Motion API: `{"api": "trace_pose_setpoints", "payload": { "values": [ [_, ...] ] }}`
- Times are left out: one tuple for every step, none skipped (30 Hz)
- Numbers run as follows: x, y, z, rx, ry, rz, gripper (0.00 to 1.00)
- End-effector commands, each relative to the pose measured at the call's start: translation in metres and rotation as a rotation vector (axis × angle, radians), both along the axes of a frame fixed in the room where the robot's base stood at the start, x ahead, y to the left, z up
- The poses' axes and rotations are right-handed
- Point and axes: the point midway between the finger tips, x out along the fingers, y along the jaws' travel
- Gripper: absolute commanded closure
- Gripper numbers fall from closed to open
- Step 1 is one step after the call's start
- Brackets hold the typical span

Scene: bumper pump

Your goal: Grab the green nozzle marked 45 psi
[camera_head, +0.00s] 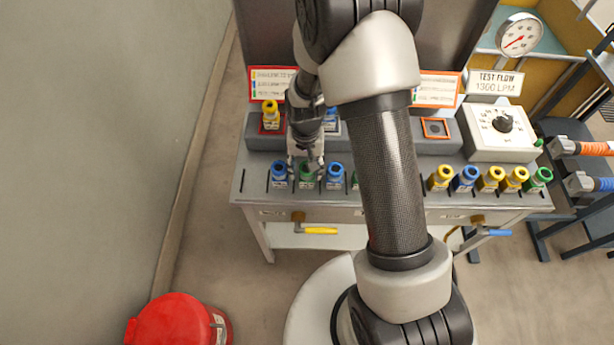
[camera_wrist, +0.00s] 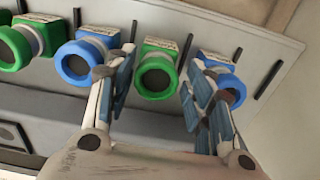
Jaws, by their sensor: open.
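A green nozzle (camera_wrist: 156,72) sits in the front row on the bench, midway between my open fingers in the wrist view. In the head view this green nozzle (camera_head: 307,172) is partly covered by my gripper (camera_head: 305,166). My gripper (camera_wrist: 152,90) is open and empty, with one finger on each side of the green nozzle. Blue nozzles stand on both sides of it, one (camera_wrist: 88,55) on the left and one (camera_wrist: 222,75) on the right in the wrist view. Another green nozzle (camera_wrist: 22,43) is further left. The psi markings are too small to read.
More nozzles, yellow (camera_head: 440,177), blue (camera_head: 465,178) and green (camera_head: 540,179), stand along the bench's (camera_head: 400,208) right front. A yellow nozzle (camera_head: 271,114) stands on the raised back ledge. My arm hides the middle of the row. A dial box (camera_head: 500,130) is at the right.

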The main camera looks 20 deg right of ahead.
Motion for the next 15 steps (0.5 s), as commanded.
{"api": "trace_pose_setpoints", "payload": {
  "values": [
    [0.0, 0.0, -0.003, 0.0, 0.001, 0.0, 0.52],
    [0.0, -0.001, -0.005, 0.0, 0.001, 0.0, 0.52],
    [0.0, -0.001, -0.01, 0.0, 0.001, -0.001, 0.52],
    [0.0, -0.002, -0.014, 0.0, 0.001, -0.001, 0.52],
    [0.0, -0.002, -0.018, 0.0, 0.001, -0.001, 0.52],
    [0.0, -0.003, -0.025, 0.0, 0.001, -0.001, 0.52],
    [0.0, -0.004, -0.03, 0.0, 0.002, -0.001, 0.52],
    [0.001, -0.004, -0.035, 0.0, 0.002, -0.001, 0.52],
    [0.0, -0.004, -0.041, 0.0, 0.003, -0.001, 0.52],
    [0.0, -0.004, -0.045, 0.0, 0.003, 0.0, 0.52],
    [0.0, -0.004, -0.048, 0.0, 0.002, 0.0, 0.52],
    [0.001, -0.004, -0.051, 0.0, 0.001, 0.0, 0.52],
    [0.001, -0.004, -0.052, 0.0, 0.0, 0.0, 0.52],
    [0.001, -0.004, -0.052, 0.0, 0.0, 0.0, 0.52],
    [0.001, -0.004, -0.051, 0.0, 0.0, 0.0, 0.52]
  ]
}}
